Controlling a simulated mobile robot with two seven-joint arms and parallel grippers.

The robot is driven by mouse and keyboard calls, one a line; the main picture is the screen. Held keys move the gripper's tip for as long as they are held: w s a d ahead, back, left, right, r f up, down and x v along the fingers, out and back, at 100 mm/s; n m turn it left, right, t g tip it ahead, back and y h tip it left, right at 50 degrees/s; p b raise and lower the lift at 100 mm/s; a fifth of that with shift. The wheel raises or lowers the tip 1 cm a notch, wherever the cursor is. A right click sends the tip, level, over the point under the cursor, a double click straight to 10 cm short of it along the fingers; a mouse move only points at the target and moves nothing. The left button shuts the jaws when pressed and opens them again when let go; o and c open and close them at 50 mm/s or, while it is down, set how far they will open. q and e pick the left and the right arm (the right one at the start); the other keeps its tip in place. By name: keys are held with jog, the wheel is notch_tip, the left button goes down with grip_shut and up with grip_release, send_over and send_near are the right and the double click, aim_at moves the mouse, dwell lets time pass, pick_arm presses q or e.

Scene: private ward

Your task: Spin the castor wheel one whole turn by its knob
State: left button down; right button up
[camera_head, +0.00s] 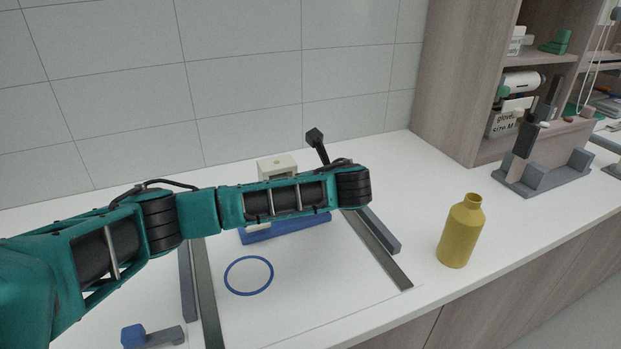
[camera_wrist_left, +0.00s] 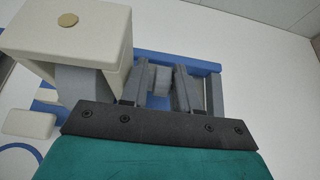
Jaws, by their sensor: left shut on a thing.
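A cream block (camera_head: 277,166) with a blue base (camera_head: 287,230) stands on the counter against the wall side. In the left wrist view the cream block (camera_wrist_left: 70,42) shows a round brass disc on top, with blue base bars (camera_wrist_left: 180,60) behind. My left gripper (camera_wrist_left: 160,92) is beside the block, its two dark fingers shut on a small grey piece (camera_wrist_left: 160,78), seemingly the castor wheel's knob. The wheel itself is not clearly visible. In the head view my left arm crosses in front of the fixture and hides the fingers and the knob. My right gripper is out of view.
Grey rails (camera_head: 376,248) flank the work area. A blue ring (camera_head: 249,275) lies in front of the fixture, and a blue-and-grey piece (camera_head: 150,335) sits at the lower left. A yellow bottle (camera_head: 461,231) stands to the right. A grey stand (camera_head: 545,170) and shelves are farther right.

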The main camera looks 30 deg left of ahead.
pick_arm(q)
jog(key=shift+g+h, duration=0.3)
jog(key=shift+h, duration=0.1)
dwell(0.3)
jog(key=c, duration=0.9)
grip_release()
jog(key=shift+r, duration=0.1)
